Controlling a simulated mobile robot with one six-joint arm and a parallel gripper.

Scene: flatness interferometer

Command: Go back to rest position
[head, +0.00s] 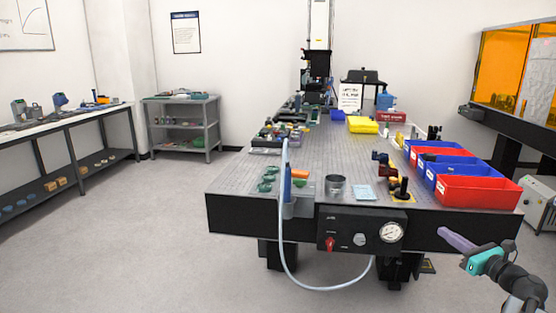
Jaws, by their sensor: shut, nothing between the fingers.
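My gripper (446,233) is at the lower right, in front of the table's front edge and out over the floor. Its purple fingers point up and to the left, shut and empty. Behind them are a teal part and the dark links of my arm, which runs off the lower right of the picture. The gripper looks apart from the optical table (235,198), though the exact gap cannot be told from this one view.
Red and blue bins (478,190) line the table's right side. A panel with a gauge (362,232) is on its front, with a pale hose (283,245) looping below. A metal cup (336,188) and green discs (266,180) sit near the front. Floor at left (150,240) is clear.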

